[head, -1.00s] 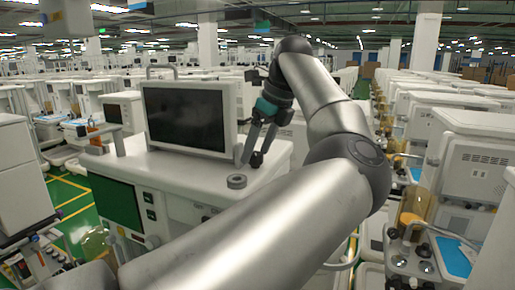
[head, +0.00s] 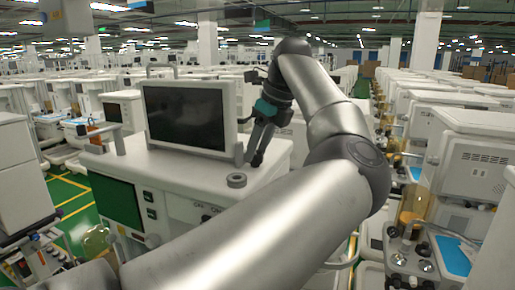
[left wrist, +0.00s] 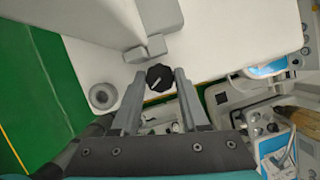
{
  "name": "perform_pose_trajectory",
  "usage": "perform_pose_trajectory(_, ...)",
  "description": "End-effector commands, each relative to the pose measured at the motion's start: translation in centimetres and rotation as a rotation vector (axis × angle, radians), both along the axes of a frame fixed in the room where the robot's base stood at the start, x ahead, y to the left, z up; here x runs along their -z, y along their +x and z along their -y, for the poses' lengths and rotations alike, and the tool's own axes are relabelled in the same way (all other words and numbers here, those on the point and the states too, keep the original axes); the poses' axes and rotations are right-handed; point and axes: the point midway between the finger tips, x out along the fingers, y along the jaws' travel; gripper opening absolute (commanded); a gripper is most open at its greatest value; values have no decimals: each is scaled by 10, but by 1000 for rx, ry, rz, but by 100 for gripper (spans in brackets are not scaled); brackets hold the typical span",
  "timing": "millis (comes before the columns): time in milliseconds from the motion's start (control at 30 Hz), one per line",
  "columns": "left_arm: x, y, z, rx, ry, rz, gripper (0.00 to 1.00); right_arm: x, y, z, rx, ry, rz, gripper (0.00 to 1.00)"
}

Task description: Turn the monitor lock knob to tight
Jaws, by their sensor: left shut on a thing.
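The monitor (head: 187,118) stands upright on the white cart top (head: 185,172), its dark screen facing left of my arm. My left gripper (head: 254,160) is beside the monitor's right edge, fingers pointing down. The black lock knob (left wrist: 159,77) shows in the left wrist view between the two fingertips, with a pale line across its face. My left gripper is shut on it. In the head view the fingers largely hide the knob. My right gripper is not in view.
A grey round piece (head: 236,180) sits on the cart top near the fingers; it also shows in the left wrist view (left wrist: 102,96). A green panel (head: 117,201) is on the cart front. More carts stand closely on both sides.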

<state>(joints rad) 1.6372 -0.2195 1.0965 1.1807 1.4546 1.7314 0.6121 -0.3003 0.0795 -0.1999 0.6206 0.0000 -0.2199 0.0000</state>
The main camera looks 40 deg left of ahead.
Motion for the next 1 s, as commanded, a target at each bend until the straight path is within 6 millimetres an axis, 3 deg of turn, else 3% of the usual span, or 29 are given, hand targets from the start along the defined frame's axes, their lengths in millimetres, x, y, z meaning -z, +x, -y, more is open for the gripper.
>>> perform_pose_trajectory(267,1,0,0,23,-1,1,0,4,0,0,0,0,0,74)
perform_pose_trajectory(600,2,-1,0,237,-2,1,0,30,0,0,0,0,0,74)
perform_pose_trajectory(1000,0,-2,0,272,-1,-1,0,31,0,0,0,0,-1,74)
